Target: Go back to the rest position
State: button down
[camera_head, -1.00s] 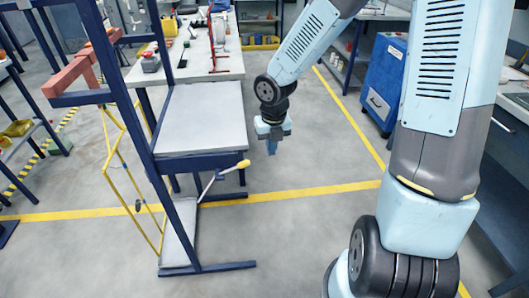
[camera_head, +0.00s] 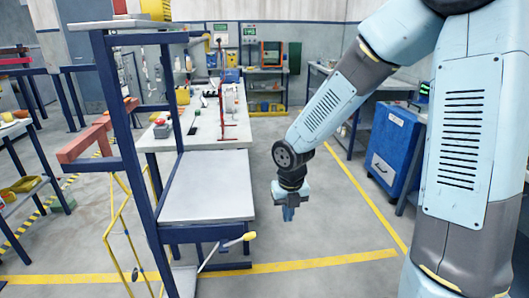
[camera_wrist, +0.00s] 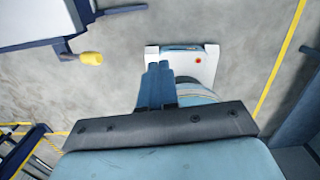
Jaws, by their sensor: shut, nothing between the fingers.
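My gripper (camera_head: 288,213) hangs from my arm, pointing down over open floor, to the right of the blue rack's grey shelf (camera_head: 208,190). In the wrist view my gripper (camera_wrist: 158,72) shows its two fingers together with nothing between them. Below it in that view is my own white base. The gripper touches nothing that I can see.
A workbench (camera_head: 205,125) with tools stands behind. A blue cabinet (camera_head: 393,150) stands at the right. The floor between is clear.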

jog(key=s+d+r+m+t+h, duration=0.1)
jog(key=s+d+r+m, duration=0.2)
jog(key=d+r+m, duration=0.5)
jog(key=s+d+r+m+t+h, duration=0.1)
jog(key=s+r+m, duration=0.2)
jog(key=r+m, duration=0.6)
jog(key=s+d+r+m+t+y, duration=0.1)
jog(key=s+r+m, duration=0.3)
jog(key=m, duration=0.6)
jog(key=s+d+r+m+t, duration=0.1)
jog(key=s+d+r+m, duration=0.2)
jog(key=s+m, duration=0.4)
jog(key=m, duration=0.3)
jog(key=shift+d+r+m+t+y, duration=0.3)
jog(key=shift+d+r+t+y, duration=0.1)
jog(key=shift+s, duration=0.1)
